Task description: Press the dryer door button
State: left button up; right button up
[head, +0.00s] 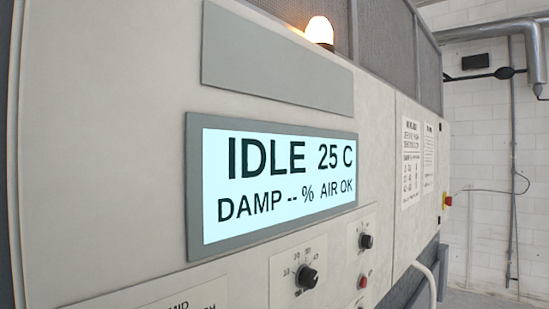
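The front panel (110,120) of a large pale machine fills most of the head view. Its lit display (275,180) reads "IDLE 25 C" and "DAMP -- % AIR OK". Below the display are two black knobs, a nearer one (307,277) and a farther one (366,241). A small red button (363,282) sits below the farther knob. I cannot tell whether it is the dryer door button, as no label for it is readable. Neither of my grippers is in view.
An amber lamp (319,31) glows on top of the panel. A pale curved handle (428,280) stands out low on the right. White block wall (490,150) and pipes (490,33) lie beyond.

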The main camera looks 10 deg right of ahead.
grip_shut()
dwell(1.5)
